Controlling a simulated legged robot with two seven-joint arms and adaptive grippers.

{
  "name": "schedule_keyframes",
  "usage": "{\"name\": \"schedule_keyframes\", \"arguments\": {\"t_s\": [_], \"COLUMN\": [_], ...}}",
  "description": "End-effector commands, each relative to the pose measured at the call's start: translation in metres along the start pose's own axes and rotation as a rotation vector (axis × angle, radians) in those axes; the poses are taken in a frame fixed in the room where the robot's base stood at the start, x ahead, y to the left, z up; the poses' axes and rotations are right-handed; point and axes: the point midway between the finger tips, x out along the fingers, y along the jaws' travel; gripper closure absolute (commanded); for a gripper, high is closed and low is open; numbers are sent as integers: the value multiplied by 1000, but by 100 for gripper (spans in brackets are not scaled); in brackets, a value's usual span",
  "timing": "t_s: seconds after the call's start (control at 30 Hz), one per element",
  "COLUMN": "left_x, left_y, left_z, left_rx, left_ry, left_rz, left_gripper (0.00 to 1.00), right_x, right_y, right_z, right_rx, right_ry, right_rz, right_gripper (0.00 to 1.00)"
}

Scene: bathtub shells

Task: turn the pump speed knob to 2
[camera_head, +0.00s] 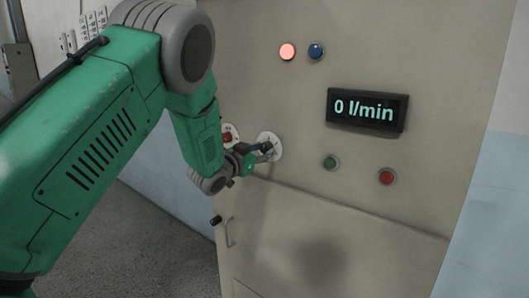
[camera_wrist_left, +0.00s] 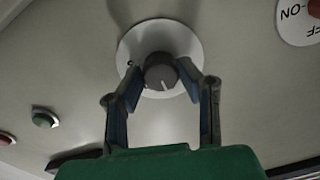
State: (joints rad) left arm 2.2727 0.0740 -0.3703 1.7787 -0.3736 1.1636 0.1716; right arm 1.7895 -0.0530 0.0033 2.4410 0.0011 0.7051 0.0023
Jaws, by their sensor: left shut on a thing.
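The pump speed knob (camera_wrist_left: 160,72) is a small dark grey knob with a white pointer line. It sits on a round white dial plate (camera_wrist_left: 185,40) on a beige cabinet panel. My left gripper (camera_wrist_left: 158,75) is shut on the knob, with one finger at each side of it. In the head view the gripper (camera_head: 262,150) largely covers the knob, and part of the dial plate (camera_head: 269,137) shows around it. The numbers on the dial cannot be read. The display (camera_head: 367,110) reads 0 l/min. My right gripper is not in view.
A red switch (camera_head: 227,138) on a white plate is left of the dial, close to my wrist. A green button (camera_head: 330,163) and a red button (camera_head: 387,177) are to the right. A lit pinkish lamp (camera_head: 287,51) and a blue one (camera_head: 316,51) are above. A handle (camera_head: 228,234) protrudes below.

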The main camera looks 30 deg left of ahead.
Motion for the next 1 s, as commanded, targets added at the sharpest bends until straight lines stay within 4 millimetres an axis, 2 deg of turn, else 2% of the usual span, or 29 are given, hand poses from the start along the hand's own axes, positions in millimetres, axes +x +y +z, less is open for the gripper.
{"name": "schedule_keyframes", "arguments": {"t_s": [0.03,0.57,0.77,1.0], "left_x": [4,5,4,4], "left_y": [9,7,6,6], "left_z": [-7,0,3,6], "left_rx": [0,23,114,314], "left_ry": [23,13,13,11], "left_rz": [26,24,28,26], "left_gripper": [98,97,97,97], "right_x": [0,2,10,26], "right_y": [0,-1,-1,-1], "right_z": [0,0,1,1], "right_rx": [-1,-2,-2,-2], "right_ry": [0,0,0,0], "right_rz": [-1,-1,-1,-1], "right_gripper": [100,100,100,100]}}
